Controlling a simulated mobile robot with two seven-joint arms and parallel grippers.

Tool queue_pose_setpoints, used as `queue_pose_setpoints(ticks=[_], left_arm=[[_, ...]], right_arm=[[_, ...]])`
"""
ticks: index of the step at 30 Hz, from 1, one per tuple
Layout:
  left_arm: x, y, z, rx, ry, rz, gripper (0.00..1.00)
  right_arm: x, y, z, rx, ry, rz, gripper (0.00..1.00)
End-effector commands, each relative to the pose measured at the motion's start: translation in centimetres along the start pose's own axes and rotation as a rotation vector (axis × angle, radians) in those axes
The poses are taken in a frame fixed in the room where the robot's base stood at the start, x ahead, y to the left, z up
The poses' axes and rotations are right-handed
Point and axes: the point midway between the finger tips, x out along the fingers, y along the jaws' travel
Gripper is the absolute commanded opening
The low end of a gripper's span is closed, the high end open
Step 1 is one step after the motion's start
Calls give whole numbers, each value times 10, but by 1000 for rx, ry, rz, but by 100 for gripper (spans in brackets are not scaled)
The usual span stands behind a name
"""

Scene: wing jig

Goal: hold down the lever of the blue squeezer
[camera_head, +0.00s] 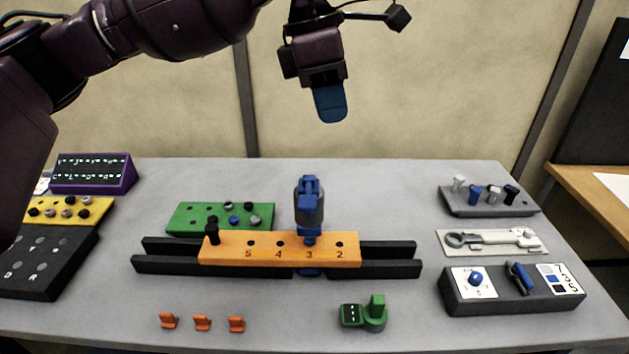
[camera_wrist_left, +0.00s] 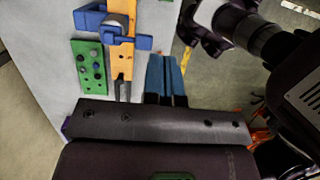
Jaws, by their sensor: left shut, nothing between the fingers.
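The blue squeezer (camera_head: 309,205), a blue and dark grey tool, stands upright on the orange bar (camera_head: 263,249) near the number 3. Its blue lever shows at the top and front; how far it is pressed I cannot tell. In the left wrist view the squeezer (camera_wrist_left: 112,28) is at the upper left, on the orange bar. My left gripper (camera_head: 331,105) hangs high above the table, above the squeezer in the picture and apart from it. Its blue fingers are shut and empty; they show in the left wrist view (camera_wrist_left: 165,75) too. My right gripper is not in view.
The bar rests across black rails (camera_head: 390,260). Behind is a green block (camera_head: 190,215) with pegs. Orange clips (camera_head: 202,323) and a green part (camera_head: 365,314) lie in front. At right are a grey peg block (camera_head: 490,208), a wrench tray (camera_head: 492,242) and a black box (camera_head: 512,297).

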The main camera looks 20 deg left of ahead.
Motion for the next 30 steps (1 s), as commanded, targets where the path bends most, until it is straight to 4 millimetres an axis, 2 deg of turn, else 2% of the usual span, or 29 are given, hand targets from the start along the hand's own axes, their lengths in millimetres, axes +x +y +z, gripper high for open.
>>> queue_pose_setpoints(ticks=[3,9,23,26,30], left_arm=[[-2,7,-17,-3,108,44,0],[-4,11,-34,-8,215,67,0],[-4,10,-38,-8,234,64,0],[2,11,-39,-9,233,64,0],[19,11,-43,-9,235,61,0]], right_arm=[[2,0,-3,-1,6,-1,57],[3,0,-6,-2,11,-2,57],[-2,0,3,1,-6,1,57],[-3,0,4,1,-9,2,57],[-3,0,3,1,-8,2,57]])
